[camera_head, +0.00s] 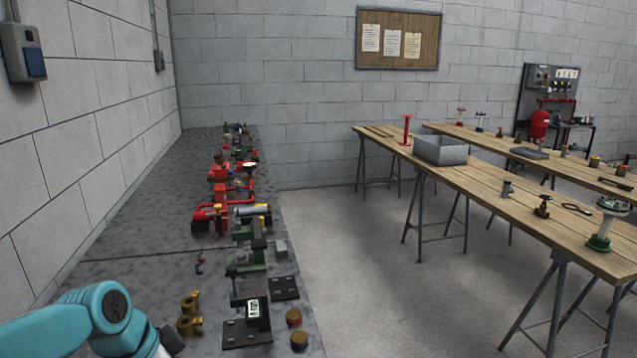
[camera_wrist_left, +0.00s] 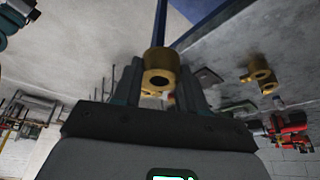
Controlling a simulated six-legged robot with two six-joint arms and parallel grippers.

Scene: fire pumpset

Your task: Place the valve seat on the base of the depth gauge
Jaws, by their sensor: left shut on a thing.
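My left gripper (camera_head: 177,333) comes in at the bottom left of the head view. In the left wrist view the left gripper (camera_wrist_left: 160,85) is shut on a brass valve seat (camera_wrist_left: 158,62), a ring-shaped piece with a hole. In the head view this valve seat (camera_head: 186,326) shows beside the fingertips. My right gripper is out of view.
Two round brown-topped pieces (camera_head: 294,317) and a dark plate (camera_head: 284,288) lie right of the gauge. A small vise-like tool (camera_head: 246,262) and red pump parts (camera_head: 220,200) stand farther back. The bench (camera_head: 130,240) is bare on the left.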

